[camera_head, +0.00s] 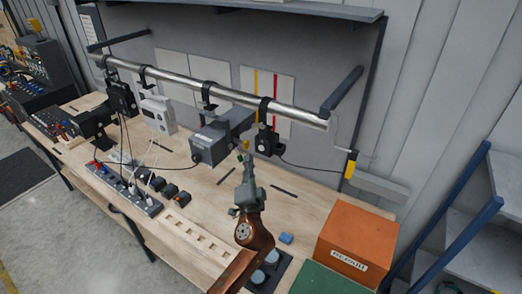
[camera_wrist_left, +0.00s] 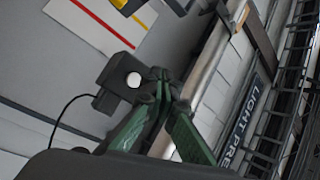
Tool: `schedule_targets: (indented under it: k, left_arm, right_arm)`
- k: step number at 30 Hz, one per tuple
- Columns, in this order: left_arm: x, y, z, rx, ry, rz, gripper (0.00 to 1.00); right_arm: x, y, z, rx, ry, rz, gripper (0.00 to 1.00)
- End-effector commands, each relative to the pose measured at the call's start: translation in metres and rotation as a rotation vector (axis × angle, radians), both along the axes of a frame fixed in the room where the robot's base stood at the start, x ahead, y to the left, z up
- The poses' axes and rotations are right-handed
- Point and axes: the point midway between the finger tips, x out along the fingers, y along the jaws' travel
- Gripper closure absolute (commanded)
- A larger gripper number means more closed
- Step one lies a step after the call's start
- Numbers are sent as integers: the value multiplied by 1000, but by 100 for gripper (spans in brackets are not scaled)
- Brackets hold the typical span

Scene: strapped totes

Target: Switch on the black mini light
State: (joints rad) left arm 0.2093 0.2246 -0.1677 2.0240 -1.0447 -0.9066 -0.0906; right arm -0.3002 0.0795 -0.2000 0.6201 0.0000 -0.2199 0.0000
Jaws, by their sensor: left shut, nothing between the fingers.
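Several clamp-mounted devices hang from the steel rail. The smallest black one, at the right, looks like the black mini light (camera_head: 267,141). In the left wrist view the black light (camera_wrist_left: 118,84) shows a round white spot on its face and a cable at its side. My left gripper (camera_head: 244,152) is shut and empty, just in front of and to the left of this light in the head view. In the wrist view its green fingertips (camera_wrist_left: 162,76) are beside the light, overlapping its edge. I cannot tell whether they touch it. My right gripper is not in view.
A grey box-shaped light (camera_head: 208,143) hangs close on the left, with a white one (camera_head: 158,114) and black ones (camera_head: 122,97) farther left. The steel rail (camera_head: 180,83) runs above.

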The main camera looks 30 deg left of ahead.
Motion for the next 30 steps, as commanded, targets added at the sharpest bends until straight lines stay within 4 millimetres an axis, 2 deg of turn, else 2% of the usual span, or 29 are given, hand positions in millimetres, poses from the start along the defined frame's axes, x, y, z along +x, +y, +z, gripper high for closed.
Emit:
schedule_targets:
  k: [6, 11, 30]
  left_arm:
    - [27, -2, -1, -1, -1, 1, 100]
    - [37, -3, 0, 0, -1, 0, 100]
    - [41, -3, 0, -1, -1, 0, 100]
  right_arm:
    - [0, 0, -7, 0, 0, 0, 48]
    - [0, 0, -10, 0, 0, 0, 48]
    - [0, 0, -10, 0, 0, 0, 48]
